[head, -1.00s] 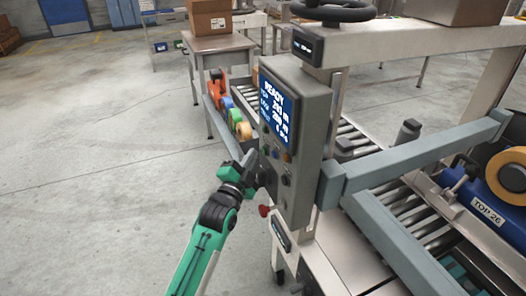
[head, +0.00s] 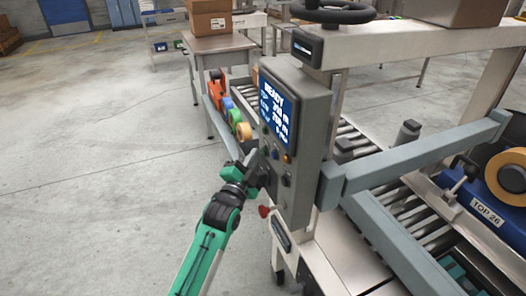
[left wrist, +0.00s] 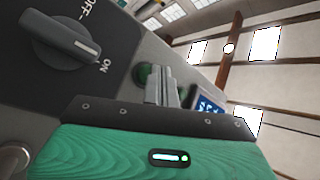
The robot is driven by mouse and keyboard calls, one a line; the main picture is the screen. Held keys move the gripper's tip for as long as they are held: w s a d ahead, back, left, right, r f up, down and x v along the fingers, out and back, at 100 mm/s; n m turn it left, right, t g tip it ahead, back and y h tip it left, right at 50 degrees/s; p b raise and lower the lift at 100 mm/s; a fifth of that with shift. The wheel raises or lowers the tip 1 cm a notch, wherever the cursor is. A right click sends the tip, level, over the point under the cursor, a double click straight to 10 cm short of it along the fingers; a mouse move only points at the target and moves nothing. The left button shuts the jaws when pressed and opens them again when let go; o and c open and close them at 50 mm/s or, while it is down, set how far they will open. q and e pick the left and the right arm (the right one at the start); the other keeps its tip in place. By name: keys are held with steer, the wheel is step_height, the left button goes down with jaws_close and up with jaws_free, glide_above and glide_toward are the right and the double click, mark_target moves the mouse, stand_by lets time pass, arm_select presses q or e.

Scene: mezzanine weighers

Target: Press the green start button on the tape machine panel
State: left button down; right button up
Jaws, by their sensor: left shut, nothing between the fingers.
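The tape machine panel (head: 312,125) is a grey box with a blue screen (head: 278,107) that reads READY. My left gripper (head: 262,166) is shut and empty, close against the lower front of the panel. In the left wrist view the closed fingers (left wrist: 164,86) point at the panel face, just right of a dark green round button (left wrist: 146,76). The fingers partly cover the button, and I cannot tell whether they touch it. In the head view the gripper hides part of the controls. My right gripper is not in view.
An ON/OFF rotary switch (left wrist: 62,38) sits beside the green button. A red knob (head: 264,211) is low on the panel. Grey machine rails (head: 420,155) and the roller bed lie to the right. Open floor lies left.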

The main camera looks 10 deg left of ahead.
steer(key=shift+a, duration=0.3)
arm_select(q)
steer(key=shift+w+d, duration=0.1)
steer(key=shift+d, duration=0.05)
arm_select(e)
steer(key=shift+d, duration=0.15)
arm_select(q)
steer(key=shift+w+d, duration=0.15)
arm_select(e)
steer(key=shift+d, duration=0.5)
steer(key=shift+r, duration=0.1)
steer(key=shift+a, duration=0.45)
arm_select(q)
steer(key=shift+s+a+p, duration=0.45)
steer(key=shift+s+a, duration=0.05)
steer(key=shift+a, duration=0.15)
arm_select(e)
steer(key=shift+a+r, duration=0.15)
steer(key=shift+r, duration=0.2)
